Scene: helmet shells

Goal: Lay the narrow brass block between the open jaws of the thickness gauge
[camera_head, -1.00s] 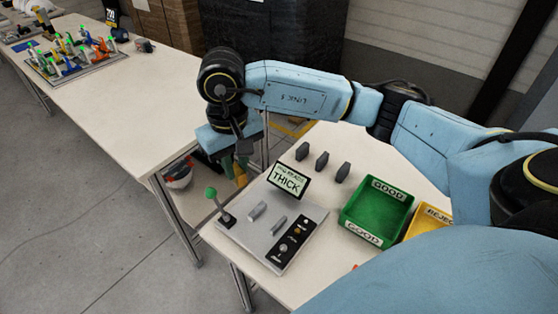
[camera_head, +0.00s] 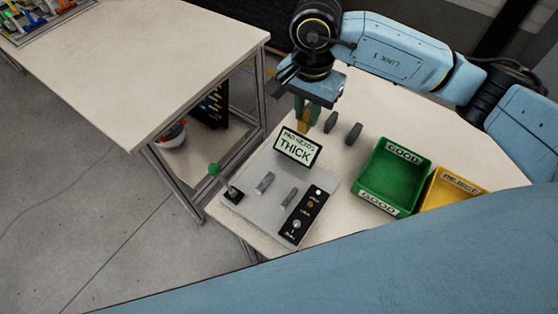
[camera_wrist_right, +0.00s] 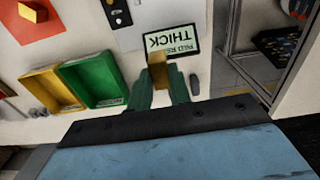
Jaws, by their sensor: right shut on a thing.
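My right gripper (camera_head: 304,118) is shut on a brass block (camera_head: 303,125) behind the display, at the far side of the thickness gauge. In the right wrist view the brass block (camera_wrist_right: 158,74) stands between the green fingertips (camera_wrist_right: 159,90) and partly overlaps the display. The thickness gauge (camera_head: 250,210) is a grey plate with two upright jaws, one on the left (camera_head: 265,183) and one on the right (camera_head: 289,198). The gap between them is empty. Its display (camera_head: 297,149) reads THICK. My left gripper is not in view.
Dark grey blocks (camera_head: 353,134) stand behind the display, one (camera_head: 330,122) close to the right gripper. A green GOOD bin (camera_head: 394,176) and a yellow bin (camera_head: 450,190) stand right of the gauge. Another table (camera_head: 150,70) is at left.

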